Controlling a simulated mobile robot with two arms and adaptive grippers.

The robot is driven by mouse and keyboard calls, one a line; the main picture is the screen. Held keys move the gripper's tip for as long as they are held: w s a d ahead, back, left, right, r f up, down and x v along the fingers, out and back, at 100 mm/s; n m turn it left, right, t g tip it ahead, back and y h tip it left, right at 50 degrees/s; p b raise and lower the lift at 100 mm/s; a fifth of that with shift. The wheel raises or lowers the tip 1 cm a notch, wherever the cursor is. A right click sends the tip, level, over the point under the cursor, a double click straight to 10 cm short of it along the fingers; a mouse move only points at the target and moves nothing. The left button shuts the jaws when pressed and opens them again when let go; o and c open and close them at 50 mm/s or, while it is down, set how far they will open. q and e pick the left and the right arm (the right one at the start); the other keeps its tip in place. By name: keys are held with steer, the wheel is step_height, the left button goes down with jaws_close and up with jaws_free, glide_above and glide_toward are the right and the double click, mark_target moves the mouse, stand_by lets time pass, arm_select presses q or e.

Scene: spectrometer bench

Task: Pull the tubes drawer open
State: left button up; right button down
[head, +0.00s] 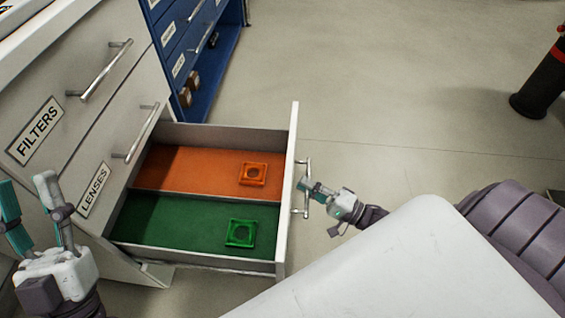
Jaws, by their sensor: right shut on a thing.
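A white drawer (294,180) stands well out of the cabinet, below the drawer labelled LENSES. Its front faces away, so I cannot read a label on it. My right gripper (314,191) is shut on the metal handle (307,166) on the outside of the drawer front. My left gripper (28,200) is open and empty in front of the cabinet at lower left.
The closed FILTERS drawer (66,112) and LENSES drawer (124,122) have bar handles. A blue cabinet (225,52) with labelled drawers and small brown items stands behind. A black cylinder with a red band (540,85) stands at upper right. The floor beyond the drawer is clear.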

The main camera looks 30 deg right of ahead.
steer(key=shift+s+d, duration=0.6)
steer(key=shift+d, duration=0.2)
steer(key=shift+s+d, duration=0.55)
steer(key=shift+d, duration=0.2)
steer(key=c, duration=1.2)
jaws_free()
steer(key=v, duration=1.2)
